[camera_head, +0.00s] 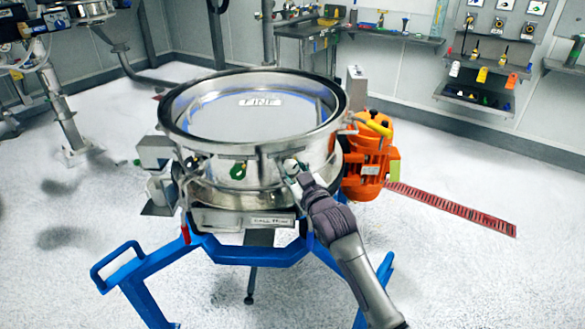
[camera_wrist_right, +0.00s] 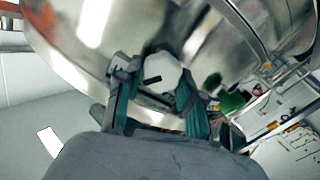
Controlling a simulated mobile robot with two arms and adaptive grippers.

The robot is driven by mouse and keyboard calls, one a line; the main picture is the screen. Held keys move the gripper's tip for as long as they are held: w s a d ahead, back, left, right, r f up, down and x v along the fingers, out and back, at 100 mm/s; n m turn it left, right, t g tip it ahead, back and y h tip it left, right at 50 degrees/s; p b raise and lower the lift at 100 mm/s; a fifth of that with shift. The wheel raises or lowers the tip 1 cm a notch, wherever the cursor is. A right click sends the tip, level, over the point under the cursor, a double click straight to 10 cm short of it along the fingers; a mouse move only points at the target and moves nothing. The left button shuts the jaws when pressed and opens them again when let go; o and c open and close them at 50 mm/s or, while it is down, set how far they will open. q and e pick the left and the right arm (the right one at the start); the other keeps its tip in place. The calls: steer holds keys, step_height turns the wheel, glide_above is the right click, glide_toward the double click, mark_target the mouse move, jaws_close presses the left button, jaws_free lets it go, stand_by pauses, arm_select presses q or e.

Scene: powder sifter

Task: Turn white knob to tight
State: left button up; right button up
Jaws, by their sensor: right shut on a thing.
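The white knob (camera_wrist_right: 162,73) sits on the side of the steel sifter drum, with a dark slot mark on its face. My right gripper (camera_wrist_right: 158,105) has a finger on each side of the knob and is shut on it. In the head view my right gripper (camera_head: 294,172) reaches the front right wall of the sifter (camera_head: 225,170), and its fingers largely cover the knob there. My left gripper is not in view.
An orange motor (camera_head: 366,160) stands close on the right. A blue frame (camera_head: 250,254) carries the sifter. A red floor strip (camera_head: 450,208) lies to the right on open floor.

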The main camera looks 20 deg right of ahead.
steer(key=shift+r+m+p, duration=0.15)
steer(key=shift+m+p, duration=0.35)
steer(key=shift+m, duration=0.1)
steer(key=o, duration=1.1)
steer(key=shift+o, duration=0.2)
steer(key=s+d, duration=0.1)
steer(key=s, duration=1.1)
steer(key=shift+d, duration=0.15)
